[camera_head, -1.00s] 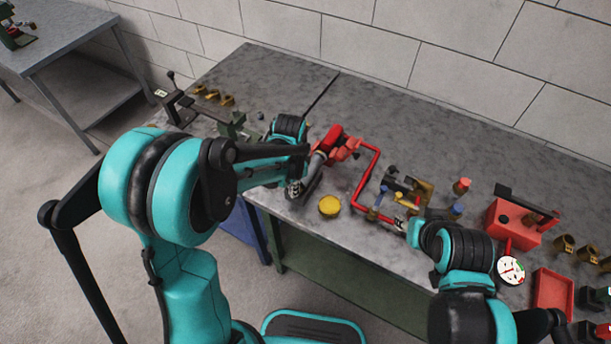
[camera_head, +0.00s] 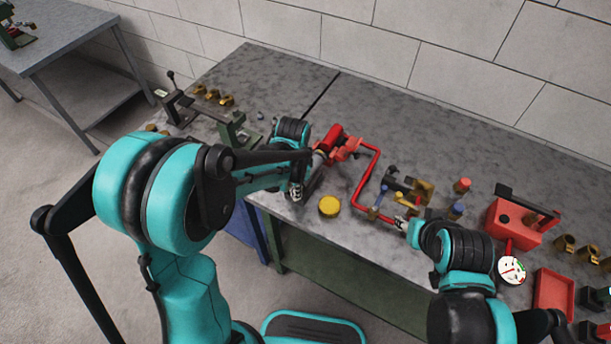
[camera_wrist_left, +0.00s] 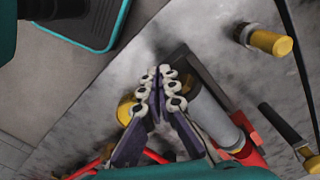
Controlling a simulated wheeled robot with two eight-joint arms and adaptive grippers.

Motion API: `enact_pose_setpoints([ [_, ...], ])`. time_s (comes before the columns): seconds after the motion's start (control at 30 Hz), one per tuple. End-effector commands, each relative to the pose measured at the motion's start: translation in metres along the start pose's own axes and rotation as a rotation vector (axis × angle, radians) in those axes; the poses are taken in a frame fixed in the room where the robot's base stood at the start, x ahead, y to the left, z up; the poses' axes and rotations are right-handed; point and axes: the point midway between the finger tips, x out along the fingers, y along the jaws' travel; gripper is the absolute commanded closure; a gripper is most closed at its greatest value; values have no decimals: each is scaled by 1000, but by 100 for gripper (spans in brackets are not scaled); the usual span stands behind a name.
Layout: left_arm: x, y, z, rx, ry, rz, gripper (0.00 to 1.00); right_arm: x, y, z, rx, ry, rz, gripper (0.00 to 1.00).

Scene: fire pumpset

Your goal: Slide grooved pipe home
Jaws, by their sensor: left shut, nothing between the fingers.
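A red bent pipe (camera_head: 368,172) runs from the red fitting (camera_head: 343,147) toward the bench front. A grey cylindrical pipe (camera_wrist_left: 208,112) lies beside the left fingers in the left wrist view, its lower end at a red part (camera_wrist_left: 246,152). In the head view my left arm largely hides it. My left gripper (camera_head: 297,191) is at the bench's front side, left of the yellow disc. Its fingertips (camera_wrist_left: 162,74) are together and empty in the wrist view; contact with the grey pipe cannot be told. My right gripper (camera_head: 401,223) is at the red pipe's front end; its finger state is unclear.
The yellow disc (camera_head: 329,206) lies near the front edge of the grey bench (camera_head: 400,120). Several small fittings and a brown bracket (camera_head: 424,190) stand right of the pipe. A red box (camera_head: 512,222) is farther right. The back of the bench is clear.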

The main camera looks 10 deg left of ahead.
Motion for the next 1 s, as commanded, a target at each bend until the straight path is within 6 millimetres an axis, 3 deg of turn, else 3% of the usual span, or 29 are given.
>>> enact_pose_setpoints([
  [1.0,0,-7,-14,0,0,0,100,2,0,1,0,0,0,60],
])
